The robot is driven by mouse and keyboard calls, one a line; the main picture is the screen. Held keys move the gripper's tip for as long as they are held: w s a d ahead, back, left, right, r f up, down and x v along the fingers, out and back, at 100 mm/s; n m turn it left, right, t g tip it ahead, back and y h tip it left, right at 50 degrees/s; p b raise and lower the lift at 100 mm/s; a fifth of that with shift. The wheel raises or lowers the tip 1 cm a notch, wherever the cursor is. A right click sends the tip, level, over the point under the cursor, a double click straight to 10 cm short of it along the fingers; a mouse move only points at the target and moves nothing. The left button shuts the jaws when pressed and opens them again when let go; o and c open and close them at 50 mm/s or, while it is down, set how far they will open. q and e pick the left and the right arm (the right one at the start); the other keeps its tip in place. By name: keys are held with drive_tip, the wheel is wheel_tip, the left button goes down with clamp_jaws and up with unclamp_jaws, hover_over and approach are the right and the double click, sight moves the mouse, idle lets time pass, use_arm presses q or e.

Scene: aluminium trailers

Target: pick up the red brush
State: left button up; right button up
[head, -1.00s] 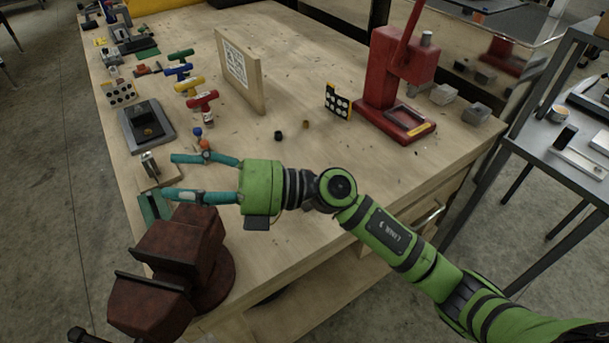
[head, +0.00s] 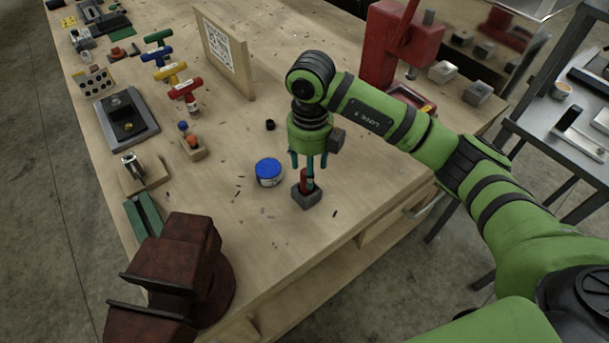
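A slim upright red piece (head: 303,180), which may be the red brush, stands in a small grey block (head: 307,197) on the wooden bench. My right gripper (head: 309,170) points down over the block, with its teal fingers around or beside the red piece. The fingers partly hide it, and I cannot tell whether they touch it. A red T-shaped handle (head: 185,89) stands farther back on the left, with a white and red part below it. My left gripper is not in view.
A blue-lidded jar (head: 268,172) stands just left of my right gripper. A dark red vise (head: 180,265) fills the front left corner. A board with a printed code (head: 222,58) and a red press (head: 395,45) stand behind. Small dark bits lie around the block.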

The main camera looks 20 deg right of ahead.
drive_tip(key=shift+s+a+f+p, duration=0.2)
drive_tip(key=shift+s+f+p, duration=0.05)
drive_tip(key=shift+f+p, duration=0.2)
drive_tip(key=shift+s+a+f+p, duration=0.15)
drive_tip(key=shift+s+f+p, duration=0.1)
drive_tip(key=shift+f+p, duration=0.2)
wheel_tip(320, 180, down, 2)
drive_tip(key=shift+w+f, duration=0.1)
drive_tip(key=shift+w, duration=0.05)
drive_tip(key=shift+w+f, duration=0.15)
drive_tip(key=shift+f, duration=0.05)
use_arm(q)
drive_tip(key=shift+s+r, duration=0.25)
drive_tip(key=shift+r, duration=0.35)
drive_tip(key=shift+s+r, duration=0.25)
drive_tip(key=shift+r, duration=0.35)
use_arm(e)
drive_tip(key=c, duration=1)
drive_tip(key=shift+r, duration=0.15)
drive_tip(key=shift+c, duration=0.2)
